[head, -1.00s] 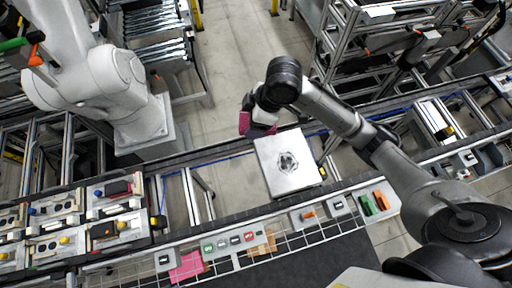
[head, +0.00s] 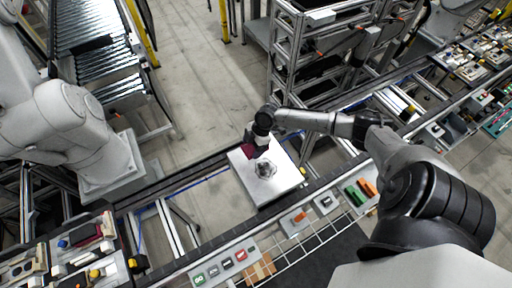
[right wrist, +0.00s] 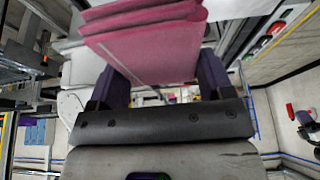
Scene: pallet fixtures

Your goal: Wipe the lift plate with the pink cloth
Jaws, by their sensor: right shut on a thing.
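The lift plate (head: 282,186) is a pale, square metal plate with a round dark-edged fitting (head: 264,169) at its middle. It lies on the conveyor line in the middle of the head view. My right gripper (head: 252,143) is at the plate's far left part, pointing down. It is shut on the pink cloth (head: 248,152), which shows dark and small there. In the right wrist view the folded pink cloth (right wrist: 150,45) is held between the two fingers. I cannot tell whether the cloth touches the plate. My left gripper is out of view.
A white robot arm (head: 70,130) stands at the left behind the line. Fixture pallets (head: 85,245) sit at lower left and more at upper right. A button panel (head: 225,264) and green and orange blocks (head: 360,192) line the front rail. Metal racks (head: 330,60) stand behind.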

